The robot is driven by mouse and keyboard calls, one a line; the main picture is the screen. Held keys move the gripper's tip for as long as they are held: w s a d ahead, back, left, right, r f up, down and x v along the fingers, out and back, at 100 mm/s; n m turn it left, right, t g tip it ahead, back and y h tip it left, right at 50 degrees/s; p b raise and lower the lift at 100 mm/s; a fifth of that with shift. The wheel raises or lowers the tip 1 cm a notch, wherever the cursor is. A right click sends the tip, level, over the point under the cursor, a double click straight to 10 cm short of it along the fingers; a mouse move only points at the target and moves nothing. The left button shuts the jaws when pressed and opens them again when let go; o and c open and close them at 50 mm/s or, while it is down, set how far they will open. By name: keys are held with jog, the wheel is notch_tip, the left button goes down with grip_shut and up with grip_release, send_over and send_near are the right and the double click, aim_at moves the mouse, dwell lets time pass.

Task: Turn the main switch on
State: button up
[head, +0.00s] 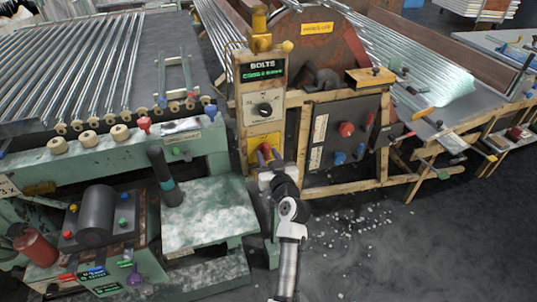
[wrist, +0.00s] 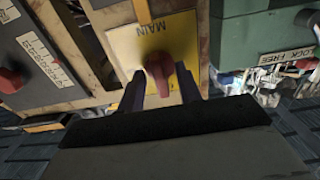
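The main switch is a red knob (wrist: 161,68) on a yellow plate (wrist: 185,35) marked MAIN, which appears upside down in the wrist view. In the head view the yellow plate (head: 264,141) is low on the control post, and the knob is partly hidden by my gripper (head: 264,158). In the wrist view my gripper (wrist: 161,92) is open. Its two dark fingers stand on either side of the knob's handle, with visible gaps; I cannot tell whether either finger touches it.
Above the switch is a black dial (head: 263,110) under a BOLTS sign (head: 263,64). A dark panel (head: 330,140) with red and blue knobs stands to the right. A green machine (head: 210,215) stands left. Glass shards (head: 350,235) lie on the floor.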

grip_shut()
dwell(0.5)
jog(key=m, duration=0.4)
jog(key=shift+m, duration=0.4)
jog(key=m+p, duration=0.1)
jog(key=m, duration=0.3)
jog(key=shift+m, duration=0.3)
jog(key=m+p, duration=0.2)
jog(key=m, duration=0.2)
jog(key=shift+r+m, duration=0.1)
jog(key=shift+m, duration=0.2)
jog(key=shift+m+p, duration=0.9)
jog(key=shift+m, duration=1)
